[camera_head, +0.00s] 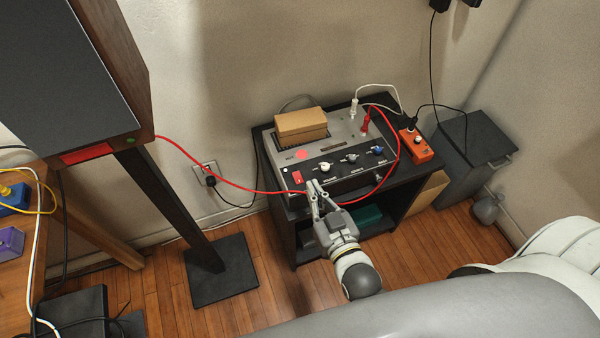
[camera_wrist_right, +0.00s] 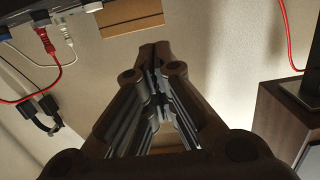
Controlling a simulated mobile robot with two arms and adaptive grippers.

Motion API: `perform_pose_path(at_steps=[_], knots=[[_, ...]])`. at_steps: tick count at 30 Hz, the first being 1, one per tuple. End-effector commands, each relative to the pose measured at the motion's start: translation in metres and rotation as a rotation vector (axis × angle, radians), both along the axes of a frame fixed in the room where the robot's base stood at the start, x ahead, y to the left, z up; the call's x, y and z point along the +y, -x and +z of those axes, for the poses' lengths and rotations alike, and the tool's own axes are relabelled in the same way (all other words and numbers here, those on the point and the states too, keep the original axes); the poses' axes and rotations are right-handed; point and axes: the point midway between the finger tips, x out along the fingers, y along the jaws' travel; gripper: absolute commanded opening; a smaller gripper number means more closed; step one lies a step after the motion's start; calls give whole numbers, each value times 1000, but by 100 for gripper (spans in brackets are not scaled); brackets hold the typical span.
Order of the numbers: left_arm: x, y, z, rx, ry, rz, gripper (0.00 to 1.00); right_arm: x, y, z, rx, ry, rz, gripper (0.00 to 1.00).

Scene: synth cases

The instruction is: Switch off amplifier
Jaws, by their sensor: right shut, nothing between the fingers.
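The amplifier (camera_head: 335,142) is a grey unit with a black sloping front, on a black shelf stand against the wall. Its front carries a red switch (camera_head: 297,177) at the left and several knobs. My right gripper (camera_head: 314,187) is shut and empty at the lower front edge of the amplifier, just right of the red switch. I cannot tell whether it touches the front. The right wrist view shows its fingers (camera_wrist_right: 158,52) closed together at the tips. The switch's position is too small to tell. My left gripper is out of view.
A cardboard box (camera_head: 301,124) lies on the amplifier. A red cable (camera_head: 235,187) runs from the speaker (camera_head: 85,70) past my right gripper to a red plug. An orange power strip (camera_head: 415,147) is at the right. A grey bin (camera_head: 478,145) stands beside the shelf.

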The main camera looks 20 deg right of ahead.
Motion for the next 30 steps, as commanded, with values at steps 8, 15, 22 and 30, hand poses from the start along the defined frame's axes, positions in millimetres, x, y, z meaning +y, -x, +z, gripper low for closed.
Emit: perform_pose_path(at_steps=[8, 15, 22, 30], knots=[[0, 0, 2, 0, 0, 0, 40, 2, -49, -3, -5, 0, 0, 0], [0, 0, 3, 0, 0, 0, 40, 3, -94, -9, -4, -1, 0, 0], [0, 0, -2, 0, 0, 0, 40, 3, -96, -42, 0, 0, 0, 0], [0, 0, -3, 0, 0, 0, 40, 3, -96, -50, -2, 0, -1, 0]])
